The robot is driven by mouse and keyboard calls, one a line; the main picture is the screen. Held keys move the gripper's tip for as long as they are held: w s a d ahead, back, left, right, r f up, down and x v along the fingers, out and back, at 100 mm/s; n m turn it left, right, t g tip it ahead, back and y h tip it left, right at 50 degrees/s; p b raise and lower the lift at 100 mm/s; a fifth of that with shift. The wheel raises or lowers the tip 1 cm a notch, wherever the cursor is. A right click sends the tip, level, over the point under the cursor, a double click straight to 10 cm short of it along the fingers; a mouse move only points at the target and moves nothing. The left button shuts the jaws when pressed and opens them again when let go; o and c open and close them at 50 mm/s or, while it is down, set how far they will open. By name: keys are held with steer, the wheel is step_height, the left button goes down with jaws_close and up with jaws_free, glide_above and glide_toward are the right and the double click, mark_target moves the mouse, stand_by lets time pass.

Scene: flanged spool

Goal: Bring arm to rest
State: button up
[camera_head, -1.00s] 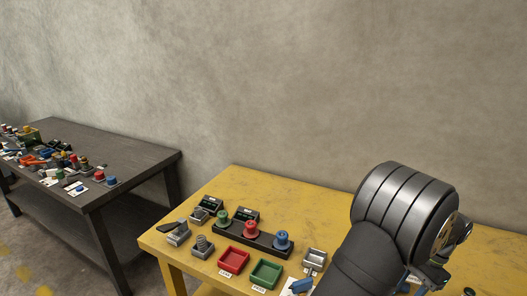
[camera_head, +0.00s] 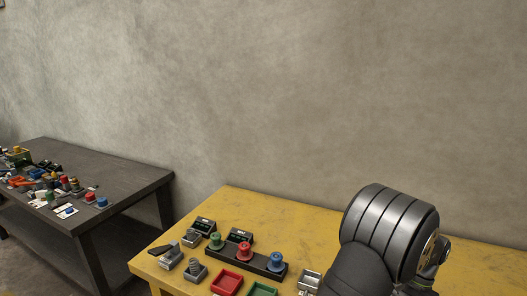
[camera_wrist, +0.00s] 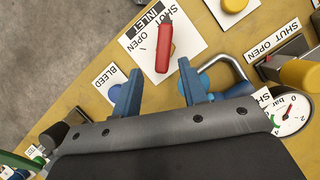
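My gripper (camera_wrist: 160,67) shows in the wrist view with two blue fingers spread apart and nothing held between them. Beyond the fingertips, a red handle (camera_wrist: 163,42) lies over a white card marked INLET, SHUT and OPEN. My gripper is hidden in the head view, where my dark arm fills the lower right over the yellow table (camera_head: 330,225). Green (camera_head: 215,240), red (camera_head: 244,251) and blue (camera_head: 276,261) spools stand on a dark rack on that table.
A red tray (camera_head: 227,281) and a green tray (camera_head: 262,291) sit in front of the rack. In the wrist view, a gauge (camera_wrist: 292,112) and a bent grey pipe (camera_wrist: 236,68) lie right of the fingers. A dark table (camera_head: 120,168) stands at left.

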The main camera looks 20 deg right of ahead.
steer(key=a+f, duration=0.1)
steer(key=f, duration=0.1)
steer(key=a+f+n, duration=0.2)
steer(key=f, duration=0.1)
steer(key=shift+s+a+f+g, duration=0.1)
steer(key=shift+s+f+g, duration=0.15)
steer(key=shift+f+g, duration=0.05)
steer(key=m+t, duration=0.1)
steer(key=m, duration=0.2)
steer(key=shift+r, duration=0.1)
stand_by(1.0)
